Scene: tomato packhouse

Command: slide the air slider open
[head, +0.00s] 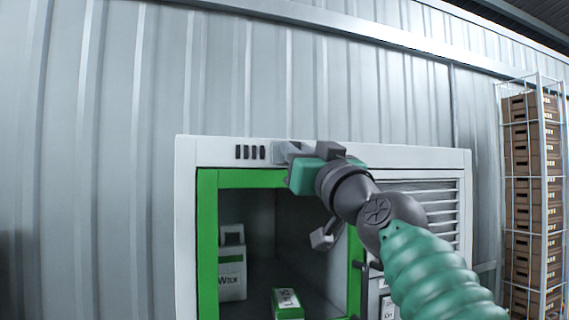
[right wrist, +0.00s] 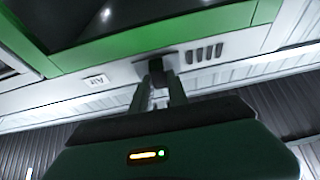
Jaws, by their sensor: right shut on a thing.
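The air slider's dark knob (right wrist: 168,62) sits on the white top strip of the cabinet, above the green door frame. Several dark vent slots (right wrist: 203,53) show beside it in the right wrist view, and a small label (right wrist: 97,80) lies on its other side. In the head view the slots (head: 250,152) are just left of my right gripper (head: 291,153), which hides the knob there. The gripper also shows in the right wrist view (right wrist: 160,84), its fingers shut on the knob. My left gripper is in neither view.
The white cabinet (head: 185,220) has a green-framed opening (head: 208,245) with white-and-green cartons (head: 232,285) inside. A louvred panel (head: 440,190) is on its right. A rack of brown crates (head: 530,190) stands far right. The corrugated wall is behind.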

